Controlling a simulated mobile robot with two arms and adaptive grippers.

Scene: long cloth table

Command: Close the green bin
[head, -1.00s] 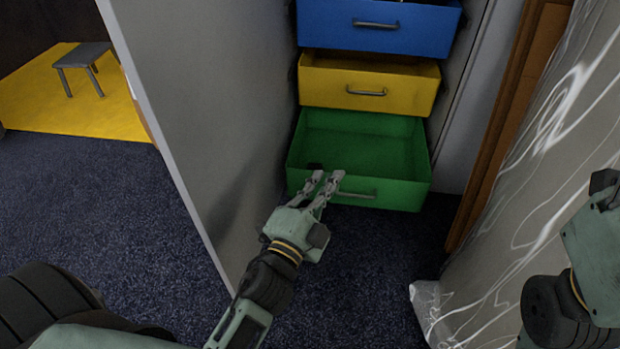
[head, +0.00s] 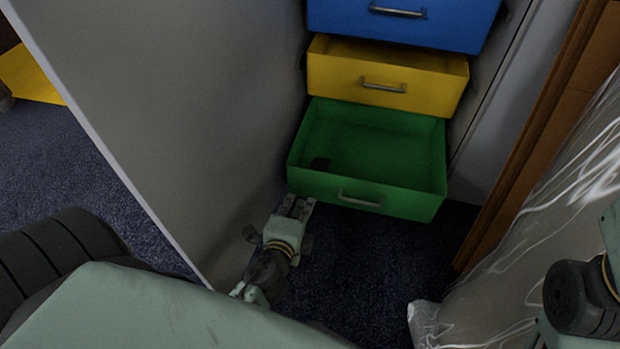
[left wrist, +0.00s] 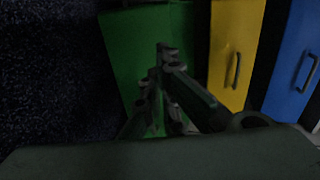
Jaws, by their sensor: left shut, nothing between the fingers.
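The green bin (head: 405,202) is the lowest of the pulled-out drawers in the head view. My left gripper (head: 297,200) is at the lower left corner of the bin's front. Its fingers are shut and empty. In the left wrist view the fingers (left wrist: 163,58) point at the green bin's front (left wrist: 128,50); I cannot tell whether they touch it. My right gripper is out of view; only part of my right arm shows at the lower right.
A yellow bin (head: 430,96) and a blue bin (head: 450,22) stick out above the green one. A grey panel (head: 200,110) stands close on the left. A brown wooden frame (head: 540,130) and plastic-like sheeting (head: 545,215) bound the right. Dark carpet (head: 370,270) lies free in front.

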